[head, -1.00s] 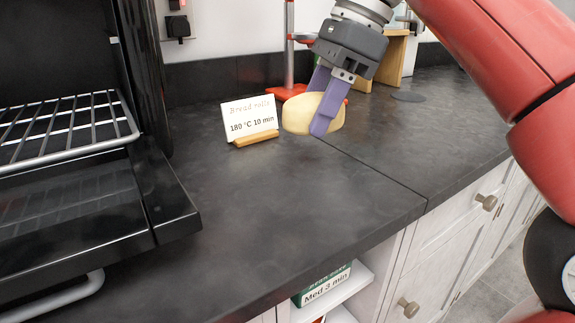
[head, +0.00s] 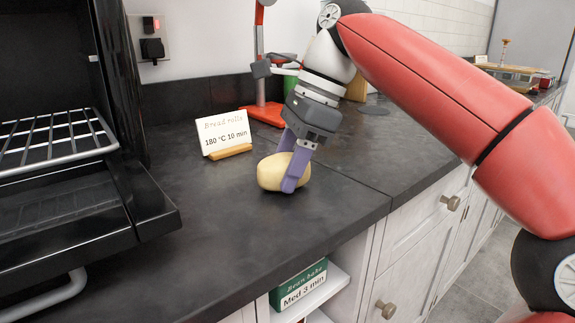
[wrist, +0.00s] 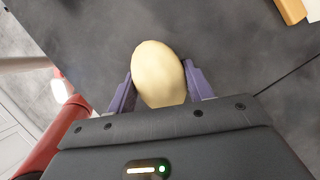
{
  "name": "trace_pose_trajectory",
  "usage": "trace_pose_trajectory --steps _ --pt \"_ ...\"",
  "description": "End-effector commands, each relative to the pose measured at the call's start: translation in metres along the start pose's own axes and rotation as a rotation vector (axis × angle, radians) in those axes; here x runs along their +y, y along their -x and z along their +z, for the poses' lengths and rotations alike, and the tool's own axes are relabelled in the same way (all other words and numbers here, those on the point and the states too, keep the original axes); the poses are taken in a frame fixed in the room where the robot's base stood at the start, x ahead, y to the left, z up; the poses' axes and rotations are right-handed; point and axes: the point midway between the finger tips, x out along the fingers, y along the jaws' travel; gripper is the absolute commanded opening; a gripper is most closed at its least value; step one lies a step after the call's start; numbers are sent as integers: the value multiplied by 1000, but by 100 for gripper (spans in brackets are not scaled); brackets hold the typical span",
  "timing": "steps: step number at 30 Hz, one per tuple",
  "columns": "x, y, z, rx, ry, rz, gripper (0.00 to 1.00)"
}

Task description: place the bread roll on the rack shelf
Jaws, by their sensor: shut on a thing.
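The bread roll (head: 270,172) is a pale, smooth oval. My gripper (head: 290,172) has purple fingers and is shut on it. In the head view the roll is low over the dark counter, right of the oven; I cannot tell if it touches the counter. In the wrist view the roll (wrist: 158,72) sits between the two purple fingers (wrist: 160,88), its far end sticking out beyond them. The wire rack shelf (head: 52,145) is in the open black oven at the left, level and bare, with its front edge facing the counter.
A card reading "Bread rolls 180 °C 10 min" (head: 224,133) stands on a wooden holder behind the roll. The oven's black door (head: 100,215) lies folded down below the rack. A red stand (head: 262,100) is at the back. The counter between roll and oven is clear.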

Motion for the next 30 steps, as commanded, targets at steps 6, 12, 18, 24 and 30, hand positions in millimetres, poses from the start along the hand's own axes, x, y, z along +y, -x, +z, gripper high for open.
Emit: trace_pose_trajectory --steps 6,12,18,24,30 --pt "0 -4 -2 1 0 0 58" --pt "0 -4 -2 1 0 0 73" --pt "0 -4 -2 0 0 0 73" --pt "-1 8 3 0 1 0 73" --pt "3 37 13 3 8 -3 73"
